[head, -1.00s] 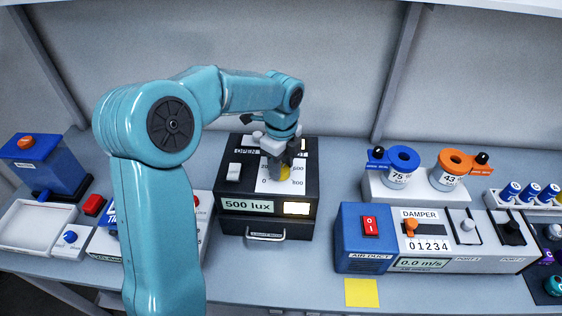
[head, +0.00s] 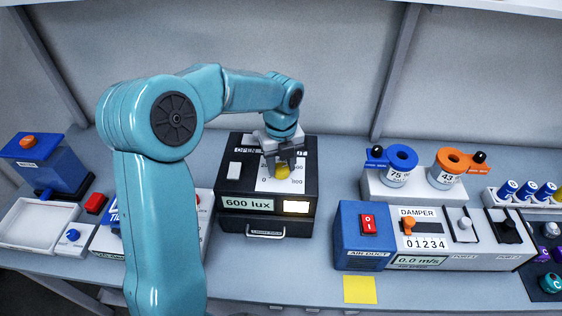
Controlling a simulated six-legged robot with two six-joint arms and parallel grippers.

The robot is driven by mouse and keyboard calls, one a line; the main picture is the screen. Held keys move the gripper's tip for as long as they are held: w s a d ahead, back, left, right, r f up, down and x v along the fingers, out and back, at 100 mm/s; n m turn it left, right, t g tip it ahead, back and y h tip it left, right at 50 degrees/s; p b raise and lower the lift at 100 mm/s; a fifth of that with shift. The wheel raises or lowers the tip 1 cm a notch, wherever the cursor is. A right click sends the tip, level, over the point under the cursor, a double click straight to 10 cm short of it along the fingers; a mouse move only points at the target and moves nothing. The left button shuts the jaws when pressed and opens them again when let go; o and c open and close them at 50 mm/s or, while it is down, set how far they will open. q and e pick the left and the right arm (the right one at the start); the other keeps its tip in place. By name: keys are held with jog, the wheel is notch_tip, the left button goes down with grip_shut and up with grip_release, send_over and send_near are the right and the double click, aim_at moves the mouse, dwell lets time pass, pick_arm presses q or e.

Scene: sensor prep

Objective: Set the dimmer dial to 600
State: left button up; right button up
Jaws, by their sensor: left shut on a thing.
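The dimmer box (head: 228,187) is a black unit with a white dial plate on its sloped top. Its display (head: 248,203) reads 600 lux, and a small window beside it glows warm white. The yellow dimmer dial (head: 283,173) sits on the plate, partly hidden by my left gripper. My left gripper (head: 282,166) comes down on it from above, fingers shut on the dial. The dial's pointer cannot be made out. My right gripper is not in view.
The air duct unit (head: 362,225) with a red switch and damper slider stands to the right. A yellow note (head: 359,290) lies in front. A white tray (head: 37,222) is at left.

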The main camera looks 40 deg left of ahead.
aim_at(282, 167)
pick_arm(q)
jog(key=shift+s+d+f, duration=0.15)
jog(key=shift+f, duration=0.05)
jog(key=o, duration=1)
jog(key=shift+o, duration=0.2)
jog(key=shift+r, duration=0.1)
jog(key=shift+r, duration=0.15)
notch_tip(282, 167, up, 16)
